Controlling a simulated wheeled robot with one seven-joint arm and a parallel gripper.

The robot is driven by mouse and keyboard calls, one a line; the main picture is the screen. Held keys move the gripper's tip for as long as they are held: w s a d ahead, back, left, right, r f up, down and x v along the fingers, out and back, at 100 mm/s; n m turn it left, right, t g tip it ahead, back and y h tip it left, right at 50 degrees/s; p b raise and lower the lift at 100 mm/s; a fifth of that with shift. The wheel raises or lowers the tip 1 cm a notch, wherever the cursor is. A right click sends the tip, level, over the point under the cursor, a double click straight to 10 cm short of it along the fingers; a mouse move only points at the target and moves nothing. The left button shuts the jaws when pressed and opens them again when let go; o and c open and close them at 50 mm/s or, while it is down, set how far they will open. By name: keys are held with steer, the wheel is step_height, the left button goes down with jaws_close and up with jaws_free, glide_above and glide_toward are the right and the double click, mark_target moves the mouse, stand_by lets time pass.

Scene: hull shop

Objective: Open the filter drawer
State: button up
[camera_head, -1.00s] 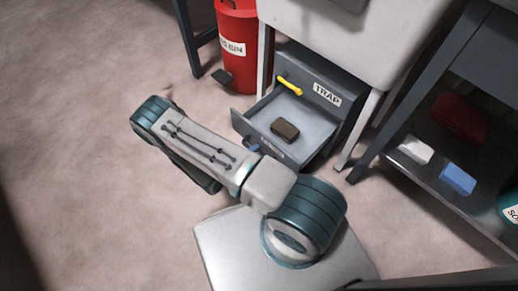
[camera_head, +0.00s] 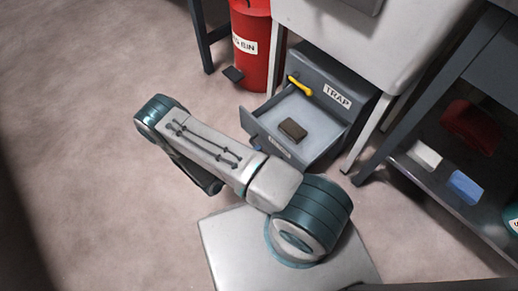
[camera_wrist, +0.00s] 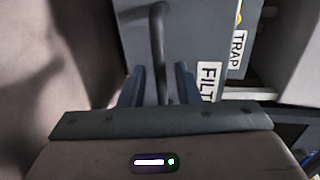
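The filter drawer (camera_head: 312,114) is pulled out from the grey cabinet (camera_head: 353,110), and its inside shows in the head view. A brown block (camera_head: 293,129) lies in it. In the wrist view the grey drawer front (camera_wrist: 203,28) carries a partly hidden label (camera_wrist: 208,80) reading "FILT". Its dark bar handle (camera_wrist: 157,45) runs between the fingers of my gripper (camera_wrist: 160,84). The fingers stand apart, with a gap visible on each side of the bar. In the head view my arm hides most of my gripper and the handle.
A yellow handle (camera_head: 300,86) and a "TRAP" label (camera_head: 338,95) are on the cabinet above the drawer. A red bin (camera_head: 252,55) stands behind left. A shelf (camera_head: 458,215) at right holds white, blue and red items. Floor at left (camera_head: 75,140) is clear.

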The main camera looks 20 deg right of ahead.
steer(key=p+v, duration=0.2)
steer(key=v, duration=0.9)
steer(key=shift+a+r, duration=0.1)
steer(key=shift+a, duration=0.05)
steer(key=w+d+r+m+g+y+p, duration=0.1)
steer(key=r+m+g+p, duration=0.35)
steer(key=r, duration=0.85)
steer(key=w+d+r+m+g+y+p, duration=0.15)
steer(key=r+m+p, duration=0.5)
steer(key=r, duration=0.65)
steer(key=w+d+r+m+g+y+p, duration=0.1)
steer(key=r+m+g+y+p, duration=0.15)
steer(key=r+m, duration=0.75)
steer(key=s+d+r+m+t+y+p, duration=0.1)
steer(key=s+r+m+y+p, duration=0.2)
steer(key=r, duration=1)
steer(key=s+d+r+m+t+y+p, duration=0.2)
steer(key=r+m+p, duration=0.7)
steer(key=r, duration=0.5)
steer(key=s+d+r+m+t+y+p, duration=0.2)
steer(key=s+r+m+y+p, duration=0.2)
steer(key=r, duration=1)
steer(key=s+m+p, duration=0.2)
steer(key=m, duration=0.1)
steer(key=shift+d+r+m+p, duration=0.15)
steer(key=shift+r+m+p, duration=0.1)
steer(key=shift+m+p, duration=0.15)
steer(key=shift+s, duration=0.1)
